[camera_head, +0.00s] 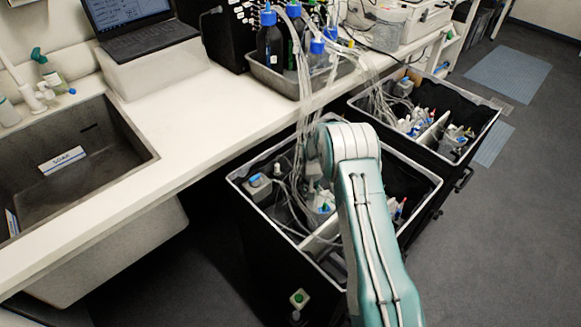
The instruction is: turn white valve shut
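My teal and white arm (362,215) rises from the bottom edge and bends over the front black bin (239,192). Its far end points down toward the tubing in that bin. My gripper is hidden behind the arm, so its fingers do not show. I cannot pick out the white valve with certainty. Small white and blue fittings (322,203) lie among clear tubes in the front bin, partly beside the arm.
A second black bin (473,150) with bottles and tubes stands behind right. Clear tubes (302,90) run from blue-capped bottles (269,42) in a tray on the white bench (190,125). A sink (75,160) and laptop (135,25) are left. Floor (510,230) is clear right.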

